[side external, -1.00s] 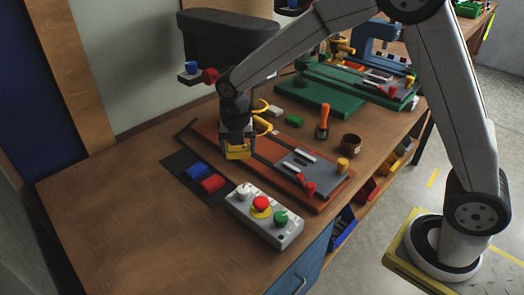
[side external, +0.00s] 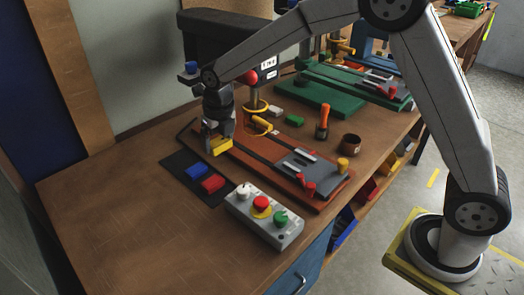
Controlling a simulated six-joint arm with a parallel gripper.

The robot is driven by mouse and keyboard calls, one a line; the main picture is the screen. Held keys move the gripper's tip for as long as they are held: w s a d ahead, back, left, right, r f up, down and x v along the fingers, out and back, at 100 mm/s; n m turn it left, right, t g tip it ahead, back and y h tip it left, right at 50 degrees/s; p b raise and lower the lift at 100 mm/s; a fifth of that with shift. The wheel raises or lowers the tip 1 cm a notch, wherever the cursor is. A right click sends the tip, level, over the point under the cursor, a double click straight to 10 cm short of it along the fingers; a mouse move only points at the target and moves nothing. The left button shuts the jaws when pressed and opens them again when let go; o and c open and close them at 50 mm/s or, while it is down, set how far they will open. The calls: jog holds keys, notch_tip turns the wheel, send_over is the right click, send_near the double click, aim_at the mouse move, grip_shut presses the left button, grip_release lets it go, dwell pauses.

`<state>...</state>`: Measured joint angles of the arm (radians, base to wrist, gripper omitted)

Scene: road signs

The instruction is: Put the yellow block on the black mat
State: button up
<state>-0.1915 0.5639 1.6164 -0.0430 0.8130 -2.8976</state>
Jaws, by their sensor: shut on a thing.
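My gripper (side external: 219,143) is shut on the yellow block (side external: 221,147). It holds the block near the left end of the orange-red machine base, by the upper edge of the black mat (side external: 178,160). I cannot tell the exact height of the block above the surface. The black mat lies flat on the wooden table. A blue block (side external: 196,172) and a red block (side external: 213,183) rest on it.
A control box (side external: 264,216) with several coloured buttons stands just in front of the mat. The orange-red machine base (side external: 268,160) lies behind and right. A green block (side external: 294,120) and a brown cup (side external: 350,142) stand farther back. The table's left part is clear.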

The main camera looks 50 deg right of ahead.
jog(key=shift+w, duration=0.1)
jog(key=w+a+f, duration=0.1)
jog(key=w+f, duration=0.3)
jog(key=w, duration=0.5)
send_over(187, 166)
jog(key=s, duration=0.2)
jog(key=f, duration=0.4)
jog(key=shift+w+d+f, duration=0.1)
jog(key=shift+w+f, duration=0.1)
jog(key=shift+f, duration=0.1)
jog(key=shift+w+f, duration=0.35)
jog(key=shift+f, duration=0.1)
jog(key=shift+w+f, duration=0.1)
jog(key=shift+f, duration=1.6)
jog(key=shift+f, duration=0.1)
